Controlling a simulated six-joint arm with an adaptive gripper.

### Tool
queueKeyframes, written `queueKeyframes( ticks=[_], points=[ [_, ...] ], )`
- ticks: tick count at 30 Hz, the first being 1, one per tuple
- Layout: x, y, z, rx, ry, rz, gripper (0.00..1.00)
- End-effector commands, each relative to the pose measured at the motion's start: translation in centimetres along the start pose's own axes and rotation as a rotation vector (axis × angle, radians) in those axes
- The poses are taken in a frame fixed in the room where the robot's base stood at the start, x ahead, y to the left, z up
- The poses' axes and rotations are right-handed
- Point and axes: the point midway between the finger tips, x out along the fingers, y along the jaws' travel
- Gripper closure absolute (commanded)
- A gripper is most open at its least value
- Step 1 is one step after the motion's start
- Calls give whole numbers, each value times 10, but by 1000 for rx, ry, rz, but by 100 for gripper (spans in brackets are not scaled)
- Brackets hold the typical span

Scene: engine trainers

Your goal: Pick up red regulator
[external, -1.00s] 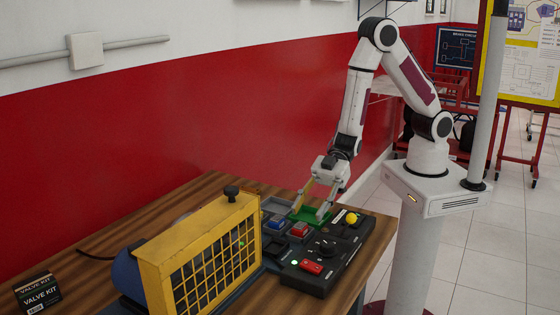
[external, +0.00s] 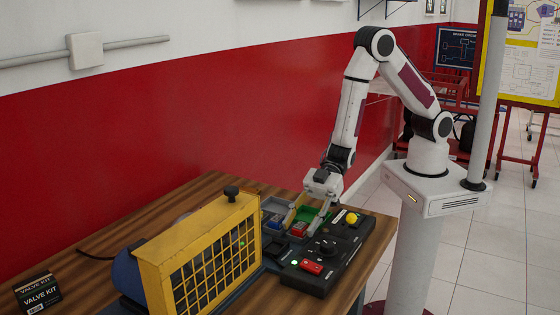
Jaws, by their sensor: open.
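A red block (external: 299,229), which looks like the red regulator, sits in the tray area behind the black control panel. My gripper (external: 306,222) points down over it with its fingers apart, one on each side. The gripper is open. Whether the fingers touch the red block cannot be told at this size. A blue block (external: 275,222) sits just left of the red one. A green tray (external: 314,212) lies behind and to the right, partly hidden by the gripper.
The black control panel (external: 340,255) has a red switch (external: 311,267), a dark knob and a yellow button (external: 352,218). A yellow grille housing (external: 205,255) stands left on the wooden table (external: 130,208). A valve kit box (external: 38,293) lies far left.

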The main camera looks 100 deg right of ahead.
Motion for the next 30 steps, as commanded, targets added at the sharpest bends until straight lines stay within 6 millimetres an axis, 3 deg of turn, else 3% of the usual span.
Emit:
queueKeyframes(
  ticks=[5, 10, 30],
  points=[
    [0, 0, 0, 0, 0, 0, 60],
    [0, 0, 0, 0, 0, 0, 100],
    [-4, 0, -11, -1, 2, 0, 100]
  ],
)
